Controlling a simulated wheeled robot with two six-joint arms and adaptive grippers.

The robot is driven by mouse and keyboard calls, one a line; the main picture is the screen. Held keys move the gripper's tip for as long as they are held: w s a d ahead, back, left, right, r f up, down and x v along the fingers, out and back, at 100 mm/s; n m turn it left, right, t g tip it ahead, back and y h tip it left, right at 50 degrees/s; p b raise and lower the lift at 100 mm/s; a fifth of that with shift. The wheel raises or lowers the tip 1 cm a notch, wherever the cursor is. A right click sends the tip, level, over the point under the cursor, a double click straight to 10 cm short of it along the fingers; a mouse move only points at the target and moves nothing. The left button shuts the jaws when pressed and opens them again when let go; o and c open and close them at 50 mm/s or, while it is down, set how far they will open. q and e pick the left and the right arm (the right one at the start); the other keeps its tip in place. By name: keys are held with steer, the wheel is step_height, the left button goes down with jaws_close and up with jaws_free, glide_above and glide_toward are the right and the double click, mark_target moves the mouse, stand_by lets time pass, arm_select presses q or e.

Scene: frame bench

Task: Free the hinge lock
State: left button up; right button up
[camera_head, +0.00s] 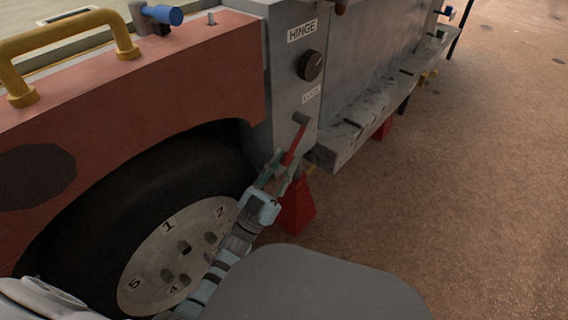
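The grey panel (283,80) carries a HINGE label (302,31), a dark round knob (311,65) and a LOCK label (311,94). Below the LOCK label is a red lever (293,145) on a grey pivot (301,118). It slants down and left from the pivot. My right gripper is not in view.
A black wheel (90,225) with a numbered hub (150,256) sits close to my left arm. A red stand (294,208) is just below the gripper. A grey ledge (385,105) juts out to the right. The brown floor (480,200) at right is clear.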

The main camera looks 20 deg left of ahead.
arm_select(q)
steer(key=o, duration=0.3)
steer(key=v, duration=0.8)
steer(key=shift+d+f, duration=0.1)
